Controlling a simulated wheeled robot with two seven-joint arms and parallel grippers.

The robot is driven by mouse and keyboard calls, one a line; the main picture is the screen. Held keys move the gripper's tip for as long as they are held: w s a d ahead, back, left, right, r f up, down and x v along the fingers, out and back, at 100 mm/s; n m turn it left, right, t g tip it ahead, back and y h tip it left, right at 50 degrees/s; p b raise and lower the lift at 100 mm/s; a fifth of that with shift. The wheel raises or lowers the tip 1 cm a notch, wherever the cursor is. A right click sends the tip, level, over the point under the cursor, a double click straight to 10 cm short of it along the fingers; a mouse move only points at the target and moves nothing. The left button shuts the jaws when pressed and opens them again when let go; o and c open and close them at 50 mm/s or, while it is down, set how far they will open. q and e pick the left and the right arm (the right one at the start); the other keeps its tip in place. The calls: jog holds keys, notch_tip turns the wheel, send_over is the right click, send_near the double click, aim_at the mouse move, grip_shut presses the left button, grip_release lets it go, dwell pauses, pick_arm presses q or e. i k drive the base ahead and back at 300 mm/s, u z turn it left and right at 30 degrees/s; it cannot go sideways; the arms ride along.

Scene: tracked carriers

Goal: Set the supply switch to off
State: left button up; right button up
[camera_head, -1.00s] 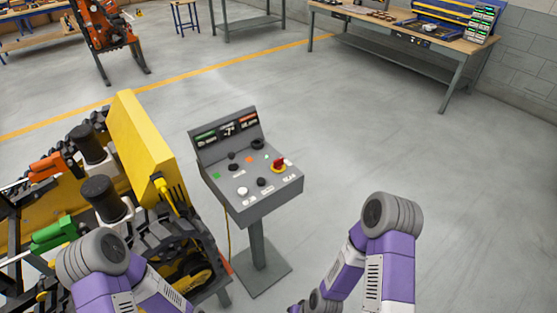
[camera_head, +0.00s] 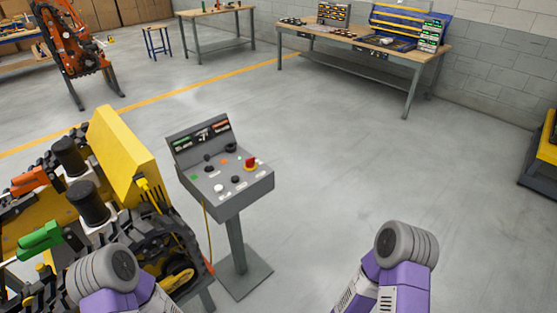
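A grey control console (camera_head: 227,196) stands on a post in the middle of the head view. Its sloped top carries several small black knobs, a white button (camera_head: 218,188), a red knob on a yellow base (camera_head: 251,164), and green and orange marks. A back panel (camera_head: 199,140) has green, black and red labels. The labels are too small to read, so I cannot tell which control is the supply switch or how it is set. My two purple and grey arms show at the bottom edge. Neither gripper is in view, and no arm touches the console.
A tracked machine with a yellow housing (camera_head: 126,153) and a green handle (camera_head: 40,241) stands close left of the console. A workbench (camera_head: 375,50) is at the back right. A yellow item (camera_head: 547,150) sits at the right edge. Floor right of the console is clear.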

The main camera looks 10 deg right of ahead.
aim_at(249, 162)
jog(key=z, duration=0.55)
jog(key=i, duration=0.85)
jog(key=u, duration=1.25)
